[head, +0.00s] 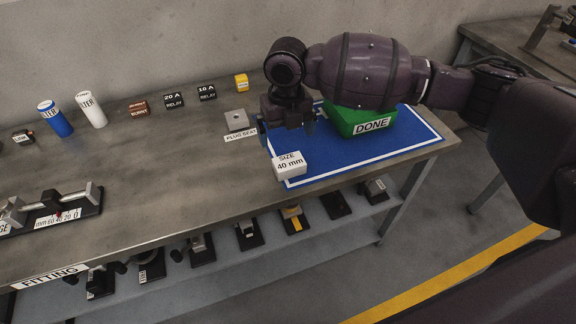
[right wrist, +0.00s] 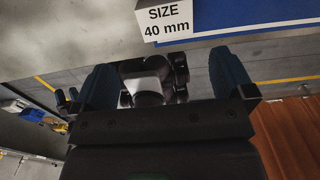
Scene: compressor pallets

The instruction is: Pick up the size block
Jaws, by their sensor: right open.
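The size block (head: 289,166) is a white block marked "SIZE 40 mm". It sits at the front left corner of the blue mat (head: 400,148), over its white border. It also shows at the top of the right wrist view (right wrist: 166,22), ahead of the fingers and cut by the frame edge. My right gripper (head: 287,132) is open and empty, pointing down above and behind the block in the head view. Its two blue fingers show apart in the right wrist view (right wrist: 165,80), with nothing between them but background. My left gripper is not in view.
A grey plug seat (head: 237,120) is left of the gripper. Relays, a yellow block (head: 241,82) and white and blue filters line the back. A gauge (head: 50,208) lies left. Bench front is clear.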

